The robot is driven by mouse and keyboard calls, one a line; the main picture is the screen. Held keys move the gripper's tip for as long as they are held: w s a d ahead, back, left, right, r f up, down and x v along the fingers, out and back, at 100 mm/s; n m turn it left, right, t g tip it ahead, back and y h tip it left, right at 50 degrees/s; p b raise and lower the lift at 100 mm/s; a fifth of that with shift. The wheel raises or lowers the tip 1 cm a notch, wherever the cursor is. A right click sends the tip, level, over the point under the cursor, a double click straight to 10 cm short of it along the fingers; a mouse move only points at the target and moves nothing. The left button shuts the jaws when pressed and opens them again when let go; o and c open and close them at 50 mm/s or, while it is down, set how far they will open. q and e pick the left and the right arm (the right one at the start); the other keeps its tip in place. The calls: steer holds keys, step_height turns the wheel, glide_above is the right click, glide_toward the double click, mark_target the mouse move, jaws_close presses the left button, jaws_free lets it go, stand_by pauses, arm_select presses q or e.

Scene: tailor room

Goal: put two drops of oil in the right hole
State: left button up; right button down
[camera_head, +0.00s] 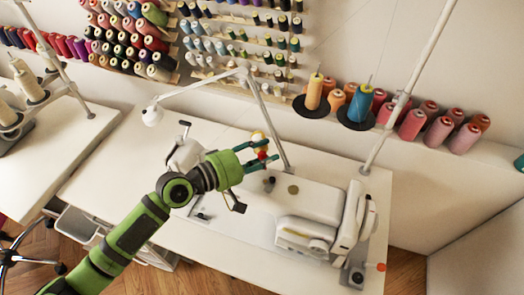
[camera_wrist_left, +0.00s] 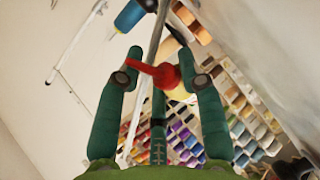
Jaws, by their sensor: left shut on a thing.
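A small oil bottle (camera_head: 258,137) with a pale yellow body and a red nozzle is in my left gripper (camera_head: 261,156). In the head view the yellow part is up and the red part points down. In the left wrist view the red nozzle (camera_wrist_left: 150,72) lies between the two green fingers of my left gripper (camera_wrist_left: 160,75). The gripper is shut on the bottle, above the white sewing machine (camera_head: 315,205). Two dark round spots show on the machine's top, a left one (camera_head: 269,182) and a right one (camera_head: 293,189); whether they are holes I cannot tell. My right gripper is out of view.
The machine sits on a white table (camera_head: 235,240). A lamp arm (camera_head: 268,115) rises just behind my gripper, and a thin pole (camera_head: 408,90) stands to the right. Thread cones (camera_head: 415,124) line the back ledge. The table's front is mostly clear.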

arm_select(q)
steer(key=shift+r, duration=0.1)
steer(key=shift+r+n+p, duration=0.4)
steer(key=shift+r+p, duration=0.05)
steer(key=shift+p, duration=0.75)
step_height(320, 180, up, 2)
steer(key=n+g+p, duration=0.2)
steer(key=n+p, duration=0.1)
steer(key=p, duration=0.5)
steer(key=shift+s+r+g+y, duration=0.1)
steer(key=shift+g+y, duration=0.2)
steer(key=shift+g, duration=0.1)
